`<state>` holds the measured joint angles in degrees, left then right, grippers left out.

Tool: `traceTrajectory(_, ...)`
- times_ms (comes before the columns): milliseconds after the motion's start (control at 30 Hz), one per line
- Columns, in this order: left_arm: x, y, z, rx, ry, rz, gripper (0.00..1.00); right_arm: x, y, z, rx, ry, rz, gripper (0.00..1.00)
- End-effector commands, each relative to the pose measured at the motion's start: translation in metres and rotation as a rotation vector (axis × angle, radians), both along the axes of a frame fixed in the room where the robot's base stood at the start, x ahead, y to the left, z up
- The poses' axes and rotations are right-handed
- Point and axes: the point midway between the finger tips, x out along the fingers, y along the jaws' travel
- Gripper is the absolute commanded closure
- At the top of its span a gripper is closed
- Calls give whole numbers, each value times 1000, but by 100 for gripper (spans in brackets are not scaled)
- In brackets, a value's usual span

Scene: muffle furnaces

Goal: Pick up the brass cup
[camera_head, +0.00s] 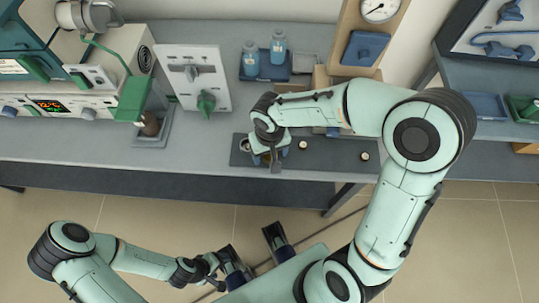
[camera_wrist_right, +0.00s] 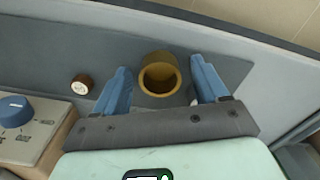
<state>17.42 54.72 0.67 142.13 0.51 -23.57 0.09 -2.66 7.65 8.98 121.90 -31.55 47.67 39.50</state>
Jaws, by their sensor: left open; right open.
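The brass cup (camera_wrist_right: 160,77) stands on the dark mat (camera_wrist_right: 213,42), its round opening facing the right wrist camera. My right gripper (camera_wrist_right: 160,80) is open, with one blue finger on each side of the cup. A gap shows between each finger and the cup. In the head view my right gripper (camera_head: 265,156) is low over the left part of the mat (camera_head: 335,153), and it mostly hides the cup (camera_head: 267,158). My left gripper (camera_head: 214,268) is away from the bench at the bottom; its fingers are hard to make out.
A small round brown piece with a pale top (camera_wrist_right: 82,84) stands beside the cup. In the head view, two such pieces (camera_head: 303,145) (camera_head: 364,156) stand right of my gripper. Bottles in a blue tray (camera_head: 265,73) and an upright panel (camera_head: 192,78) stand behind.

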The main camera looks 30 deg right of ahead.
Motion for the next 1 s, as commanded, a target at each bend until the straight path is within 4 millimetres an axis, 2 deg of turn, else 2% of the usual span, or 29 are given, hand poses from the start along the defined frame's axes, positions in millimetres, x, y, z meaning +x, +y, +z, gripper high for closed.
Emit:
traceTrajectory(233, 0, 0, 0, -1, -1, 0, 29, 0, 0, -2, 0, -1, -1, 27)
traceTrajectory(400, 0, 0, 0, -1, 0, 0, 29, 0, 0, -2, 0, -1, -1, 82)
traceTrajectory(433, 0, 0, 0, -1, -1, -1, 29, 0, 0, -2, 0, -1, -1, 86)
traceTrajectory(767, 0, 0, 1, 0, 0, 0, 29, 1, 0, 1, 0, -3, 0, 86)
traceTrajectory(867, 0, 0, 2, -1, 2, -1, 29, 1, 0, 8, 0, -4, 0, 86)
traceTrajectory(1000, -2, 0, 6, -2, 7, -2, 29, 2, 0, 28, 0, -7, -2, 86)
